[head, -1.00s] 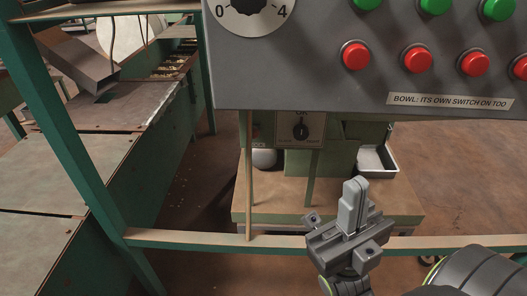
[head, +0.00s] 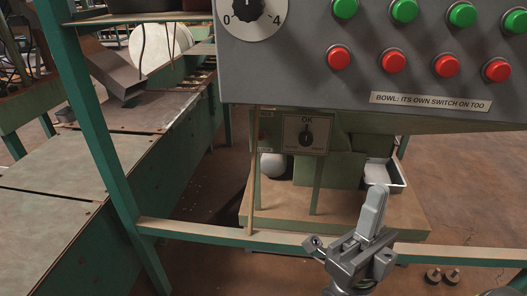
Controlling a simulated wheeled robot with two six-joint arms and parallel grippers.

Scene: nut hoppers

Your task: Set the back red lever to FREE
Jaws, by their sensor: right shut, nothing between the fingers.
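I cannot make out a red lever marked FREE in the head view. My right gripper (head: 372,210) is in the lower right, fingers shut together and empty, pointing up and tilted slightly right. It shows below the grey control panel (head: 300,75), in front of a low wooden platform (head: 335,212) under a green machine. A small switch plate (head: 304,134) with a dark knob is on that machine, up and left of the gripper. My left gripper is out of view.
The panel carries a white dial (head: 249,12), green buttons (head: 404,10) and red buttons (head: 393,61). A green frame post (head: 96,120) and a wood-topped rail (head: 200,231) cross the view. A bench (head: 75,165) runs along the left. Two dark nuts (head: 433,275) sit lower right.

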